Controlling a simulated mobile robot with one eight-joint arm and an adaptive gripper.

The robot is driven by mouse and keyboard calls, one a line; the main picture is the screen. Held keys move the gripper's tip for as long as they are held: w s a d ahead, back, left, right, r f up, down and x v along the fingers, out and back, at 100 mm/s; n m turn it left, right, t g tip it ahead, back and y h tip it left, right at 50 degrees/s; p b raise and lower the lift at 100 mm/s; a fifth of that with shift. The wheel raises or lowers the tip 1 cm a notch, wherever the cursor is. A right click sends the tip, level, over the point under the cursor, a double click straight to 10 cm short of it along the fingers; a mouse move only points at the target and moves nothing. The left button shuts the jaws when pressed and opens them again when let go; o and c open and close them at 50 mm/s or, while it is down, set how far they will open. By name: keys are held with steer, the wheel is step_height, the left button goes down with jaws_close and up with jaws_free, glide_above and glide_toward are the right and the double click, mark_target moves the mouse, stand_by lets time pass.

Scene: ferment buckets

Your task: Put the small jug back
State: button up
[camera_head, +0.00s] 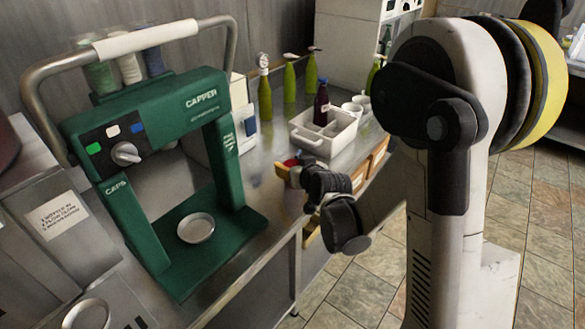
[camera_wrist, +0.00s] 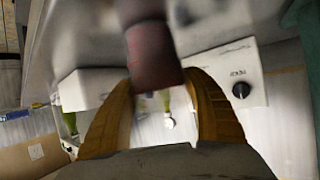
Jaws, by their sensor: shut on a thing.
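My gripper (camera_head: 290,173) is over the front edge of the steel counter, near the white caddy. In the wrist view its two yellow-brown fingers (camera_wrist: 156,82) are shut on a dark red, rounded object (camera_wrist: 152,55). A small bit of red (camera_head: 291,162) shows at the fingertips in the head view. Most of the held object is hidden or blurred, so I cannot tell for sure that it is the small jug.
A green capper machine (camera_head: 165,110) stands at left with a shallow round dish (camera_head: 196,228) on its base. A white caddy (camera_head: 310,138) holds a dark bottle (camera_head: 321,103). White cups (camera_head: 352,109) and several green bottles (camera_head: 265,95) stand behind. Bare counter (camera_head: 262,180) lies between.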

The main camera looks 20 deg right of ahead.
steer(key=o, duration=1.4)
steer(key=shift+r, duration=0.1)
steer(key=s+r+g+p, duration=0.1)
steer(key=s+r, duration=0.3)
steer(key=s, duration=0.6)
steer(key=s+r+g+p, duration=0.1)
steer(key=s+r+g, duration=0.2)
steer(key=s, duration=0.7)
steer(key=s+r+g+h+p, duration=0.1)
steer(key=s+r, duration=0.4)
steer(key=s, duration=0.5)
steer(key=shift+g, duration=0.4)
steer(key=shift+s+a, duration=0.1)
